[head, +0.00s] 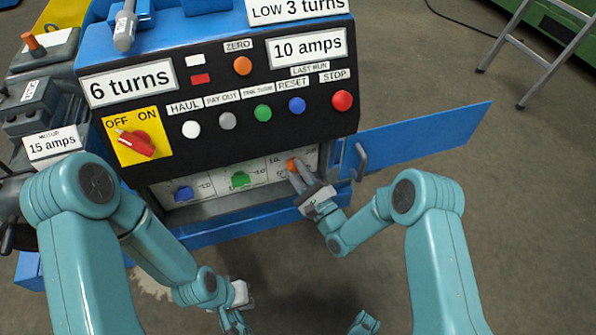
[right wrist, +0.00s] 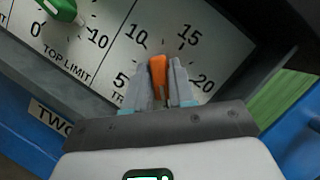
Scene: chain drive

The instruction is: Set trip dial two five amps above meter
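The orange dial knob (head: 292,165) sits on the white panel low in the machine's open front. In the right wrist view the orange knob (right wrist: 157,72) has a scale marked 5, 10, 15, 20 around it, and its end points up between 10 and 15. My right gripper (right wrist: 160,88) has a finger on each side of the knob, close against it. It also shows at the knob in the head view (head: 297,177). A motor meter plate (head: 53,145) at the left reads 15 amps. My left gripper (head: 237,308) is low, away from the panel; its fingers are unclear.
A green knob (head: 240,179) marked top limit and a blue knob (head: 184,193) share the panel. A blue door (head: 425,140) stands open at right. Above are push buttons, a red switch (head: 137,142) and a last-run plate (head: 308,48) reading 10 amps. A label (right wrist: 45,122) begins "TWO".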

